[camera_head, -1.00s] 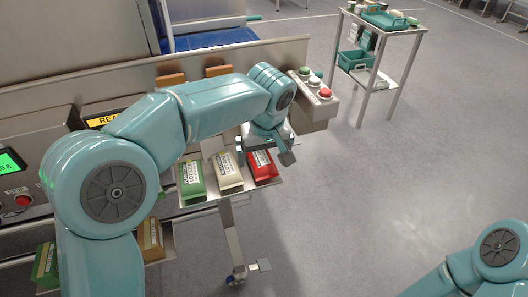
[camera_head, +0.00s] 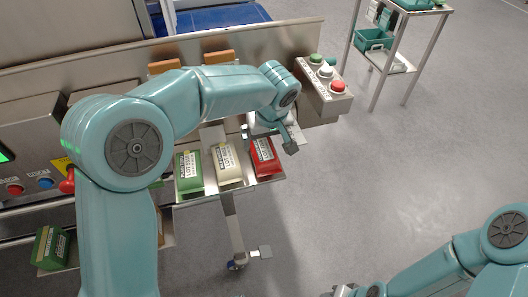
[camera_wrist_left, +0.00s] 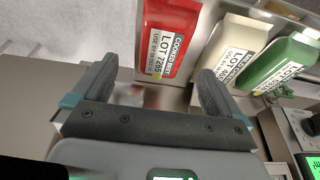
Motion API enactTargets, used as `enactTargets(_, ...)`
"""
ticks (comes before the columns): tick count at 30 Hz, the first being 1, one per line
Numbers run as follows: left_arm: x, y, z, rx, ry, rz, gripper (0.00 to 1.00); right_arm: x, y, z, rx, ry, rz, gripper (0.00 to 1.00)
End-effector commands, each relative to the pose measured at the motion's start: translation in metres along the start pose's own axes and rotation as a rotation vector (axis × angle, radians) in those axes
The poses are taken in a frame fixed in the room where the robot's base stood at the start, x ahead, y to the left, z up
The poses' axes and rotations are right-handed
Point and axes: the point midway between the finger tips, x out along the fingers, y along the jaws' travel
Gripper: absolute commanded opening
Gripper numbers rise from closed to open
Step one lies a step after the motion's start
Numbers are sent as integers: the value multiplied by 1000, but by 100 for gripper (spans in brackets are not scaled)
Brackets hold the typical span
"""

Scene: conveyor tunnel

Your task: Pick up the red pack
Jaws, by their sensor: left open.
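My left gripper (camera_head: 270,138) is open and empty, above the far end of the red pack.
A cream pack (camera_head: 227,163) and a green pack (camera_head: 188,173) stand to the left of the red one on the metal shelf (camera_head: 213,135). A button box (camera_head: 326,88) is at the shelf's right. A trolley (camera_head: 401,50) stands farther back; open floor lies right.

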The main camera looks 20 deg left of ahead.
Motion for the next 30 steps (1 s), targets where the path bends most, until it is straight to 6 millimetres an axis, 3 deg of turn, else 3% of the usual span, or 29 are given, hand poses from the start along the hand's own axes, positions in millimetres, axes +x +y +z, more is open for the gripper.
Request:
enactTargets(8,26,1,-1,1,-1,-1,100,-3,-1,0,0,0,0,42)
enactTargets(16,67,0,0,0,-1,-1,100,-10,-4,0,0,0,0,42)
enactTargets(24,72,0,-1,0,1,1,100,-10,-4,0,0,0,0,42)
enactTargets(25,72,0,-1,0,1,1,97,-10,-4,0,0,0,0,42)
enactTargets(26,72,0,-1,0,1,1,87,-10,-3,0,0,0,0,42)
enactTargets(30,72,0,-1,0,1,1,41,-9,-4,0,0,0,0,42)
